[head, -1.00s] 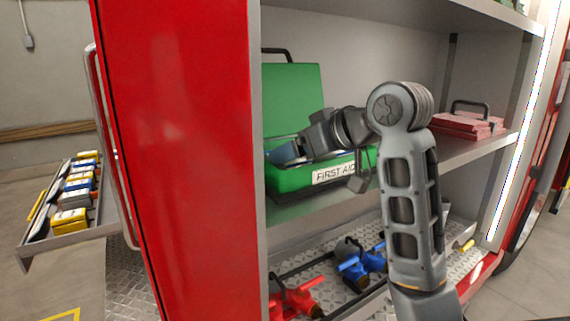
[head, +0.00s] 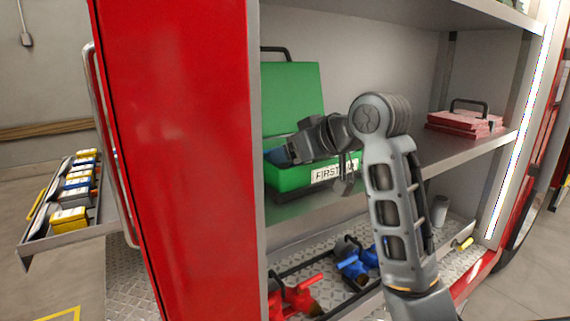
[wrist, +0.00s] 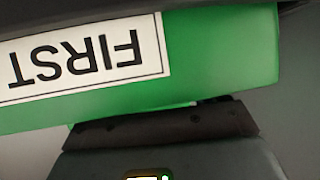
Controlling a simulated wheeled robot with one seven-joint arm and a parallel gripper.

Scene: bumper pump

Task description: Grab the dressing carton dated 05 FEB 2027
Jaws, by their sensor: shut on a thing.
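The green first-aid case (head: 292,178) stands with its lid up on the middle shelf, and its front label is partly covered by my arm. My gripper (head: 290,153) is at the case's open mouth, shut on a small dark blue thing (head: 275,156) near the left side. I cannot tell whether this is a dressing carton, and no date is readable. The case's contents are hidden. In the wrist view, the green case front (wrist: 215,60) with its upside-down FIRST label (wrist: 85,58) is close; the fingertips are not clearly visible there.
A red door (head: 180,150) stands left of the shelf. Red (head: 295,298) and blue (head: 352,265) fittings sit in the tray below. An outside tray (head: 60,243) holds several boxes.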

